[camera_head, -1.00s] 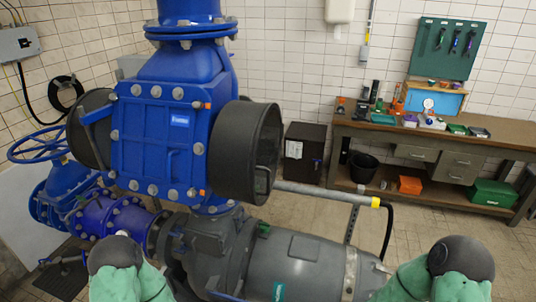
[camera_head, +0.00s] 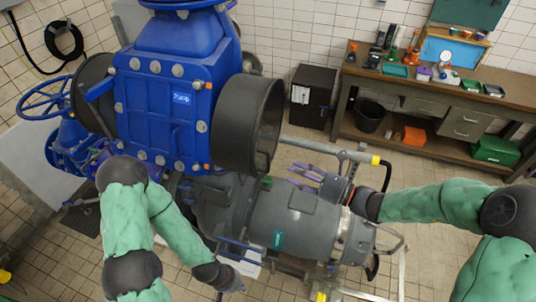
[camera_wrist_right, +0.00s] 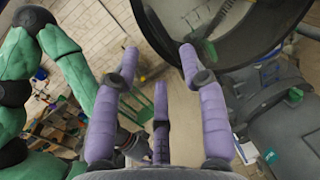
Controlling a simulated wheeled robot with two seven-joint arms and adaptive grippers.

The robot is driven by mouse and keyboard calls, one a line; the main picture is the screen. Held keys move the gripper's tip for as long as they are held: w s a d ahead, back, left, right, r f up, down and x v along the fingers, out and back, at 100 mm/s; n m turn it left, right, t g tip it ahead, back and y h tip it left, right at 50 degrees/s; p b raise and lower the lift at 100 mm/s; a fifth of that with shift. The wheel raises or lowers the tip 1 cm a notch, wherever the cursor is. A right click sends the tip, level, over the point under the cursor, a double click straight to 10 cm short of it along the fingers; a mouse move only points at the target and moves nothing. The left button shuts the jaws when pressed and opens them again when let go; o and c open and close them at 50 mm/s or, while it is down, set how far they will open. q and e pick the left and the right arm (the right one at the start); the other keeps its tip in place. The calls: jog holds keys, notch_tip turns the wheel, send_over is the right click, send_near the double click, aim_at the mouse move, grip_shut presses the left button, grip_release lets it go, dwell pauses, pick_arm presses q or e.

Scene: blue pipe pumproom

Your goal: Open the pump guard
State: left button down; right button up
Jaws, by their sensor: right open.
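I cannot tell for certain which part is the pump guard. A large black round housing (camera_head: 248,125), open at its right end, projects from the blue bolted pump body (camera_head: 165,115). The housing's dark rim also shows in the right wrist view (camera_wrist_right: 222,62). My right gripper (camera_head: 303,175) has its purple fingers spread and empty, above the grey motor and right of the housing; its fingers also show in the right wrist view (camera_wrist_right: 160,68). My left gripper (camera_head: 240,250) is low in front of the grey motor, its fingers too unclear to read.
The grey cylindrical motor (camera_head: 300,220) lies below the housing. A grey bar with a yellow end (camera_head: 325,150) runs behind my right gripper. A blue handwheel (camera_head: 45,97) is at left. A workbench with tools (camera_head: 440,90) stands at back right, with tiled floor before it.

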aim_at(269, 161)
jog(key=p+x, duration=0.1)
jog(key=x, duration=0.8)
jog(key=shift+w+a+f, duration=0.1)
jog(key=shift+w+a, duration=0.05)
jog(key=shift+a, duration=0.1)
grip_shut()
